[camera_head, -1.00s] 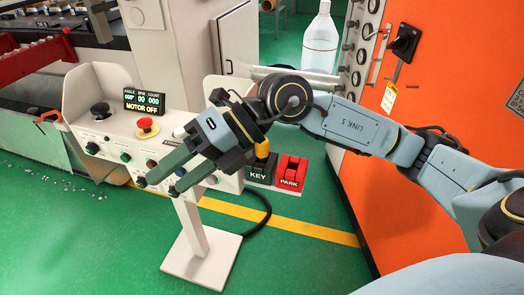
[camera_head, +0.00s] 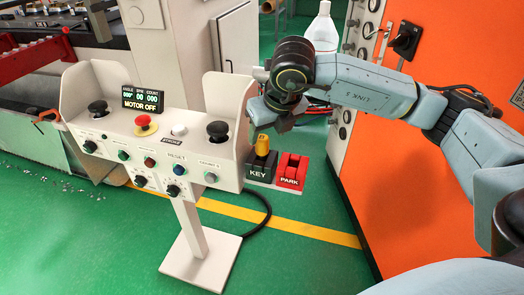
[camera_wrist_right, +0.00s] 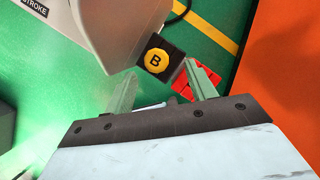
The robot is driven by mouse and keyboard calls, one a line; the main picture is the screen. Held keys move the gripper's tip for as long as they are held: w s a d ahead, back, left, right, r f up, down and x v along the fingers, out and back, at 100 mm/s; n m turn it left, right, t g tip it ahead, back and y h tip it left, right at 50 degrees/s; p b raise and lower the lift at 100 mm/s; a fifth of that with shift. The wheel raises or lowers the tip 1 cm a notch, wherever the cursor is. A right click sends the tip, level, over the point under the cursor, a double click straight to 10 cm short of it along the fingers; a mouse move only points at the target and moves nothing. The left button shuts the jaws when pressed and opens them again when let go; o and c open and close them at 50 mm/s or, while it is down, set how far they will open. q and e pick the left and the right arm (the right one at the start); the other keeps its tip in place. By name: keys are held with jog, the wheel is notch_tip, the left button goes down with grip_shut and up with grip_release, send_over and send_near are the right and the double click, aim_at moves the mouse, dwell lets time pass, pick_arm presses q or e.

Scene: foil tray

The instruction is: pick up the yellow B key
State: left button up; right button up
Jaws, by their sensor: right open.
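The yellow B key (camera_head: 262,145) stands upright in the black KEY holder (camera_head: 258,172), at the right side of the control console. In the right wrist view the round yellow key top (camera_wrist_right: 156,60) shows its letter B, with the dark holder (camera_wrist_right: 168,44) around it. My right gripper (camera_wrist_right: 160,72) is open and empty, its fingers to either side of the key in that picture. In the head view my right gripper (camera_head: 281,116) is above and slightly right of the key; its fingers are mostly hidden. My left gripper is not in view.
The red PARK holder (camera_head: 291,172) is right beside the KEY holder; it also shows near the right finger in the wrist view (camera_wrist_right: 182,90). The white console (camera_head: 160,155) with knobs and buttons stands left. An orange cabinet (camera_head: 400,190) is at right.

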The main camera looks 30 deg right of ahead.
aim_at(264, 139)
jog(key=b+x, duration=0.1)
jog(key=x, duration=0.4)
jog(key=shift+w+a+f, duration=0.2)
jog(key=shift+f, duration=0.15)
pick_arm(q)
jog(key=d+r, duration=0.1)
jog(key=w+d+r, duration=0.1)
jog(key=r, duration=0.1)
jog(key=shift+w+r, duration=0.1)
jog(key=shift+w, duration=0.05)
pick_arm(e)
jog(key=c, duration=1.1)
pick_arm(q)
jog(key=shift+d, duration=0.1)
pick_arm(e)
jog(key=shift+r, duration=0.15)
